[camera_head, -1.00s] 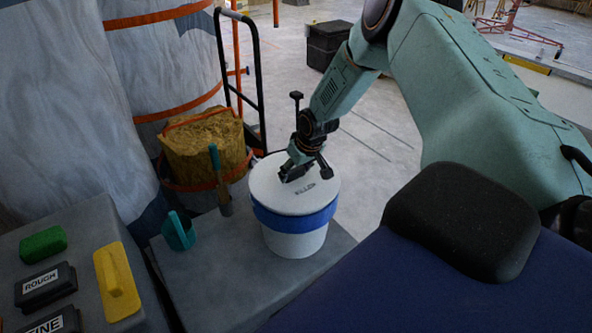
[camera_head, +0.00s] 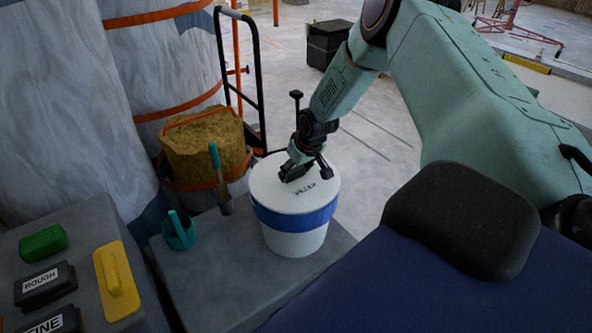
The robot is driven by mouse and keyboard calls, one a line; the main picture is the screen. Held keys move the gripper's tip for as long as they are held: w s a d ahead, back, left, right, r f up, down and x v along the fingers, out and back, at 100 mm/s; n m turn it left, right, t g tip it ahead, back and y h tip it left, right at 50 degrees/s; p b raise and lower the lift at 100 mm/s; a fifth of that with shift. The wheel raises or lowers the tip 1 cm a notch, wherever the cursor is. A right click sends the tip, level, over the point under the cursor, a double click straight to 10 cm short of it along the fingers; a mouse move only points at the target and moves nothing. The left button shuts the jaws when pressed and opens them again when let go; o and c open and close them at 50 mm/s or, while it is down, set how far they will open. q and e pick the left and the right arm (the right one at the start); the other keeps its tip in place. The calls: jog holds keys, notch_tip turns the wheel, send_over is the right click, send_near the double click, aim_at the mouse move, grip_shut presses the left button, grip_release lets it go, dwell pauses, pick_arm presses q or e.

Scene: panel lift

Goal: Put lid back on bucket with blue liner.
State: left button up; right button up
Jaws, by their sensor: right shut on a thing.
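The white bucket (camera_head: 294,244) stands upright on a grey block, with a band of blue liner (camera_head: 296,219) around its upper part. The round white lid (camera_head: 268,187) lies roughly level over the bucket's mouth, with dark lettering on its top. I cannot tell whether its rim is fully pressed down all around. My right gripper (camera_head: 294,172) reaches down from the upper right and is shut on the lid at its top middle. The fingers hide the part they grip. My left gripper is out of view.
A teal scoop (camera_head: 179,232) and a trowel with a teal handle (camera_head: 216,168) are left of the bucket. At lower left are a yellow float (camera_head: 117,283), a green sponge (camera_head: 43,242) and black blocks (camera_head: 45,286).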

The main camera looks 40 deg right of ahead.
jog(key=o, duration=1.3)
jog(key=shift+o, duration=0.4)
jog(key=shift+o, duration=0.5)
jog(key=shift+r, duration=0.1)
jog(key=shift+r+p, duration=3.45)
jog(key=shift+p, duration=0.15)
jog(key=shift+c, duration=0.3)
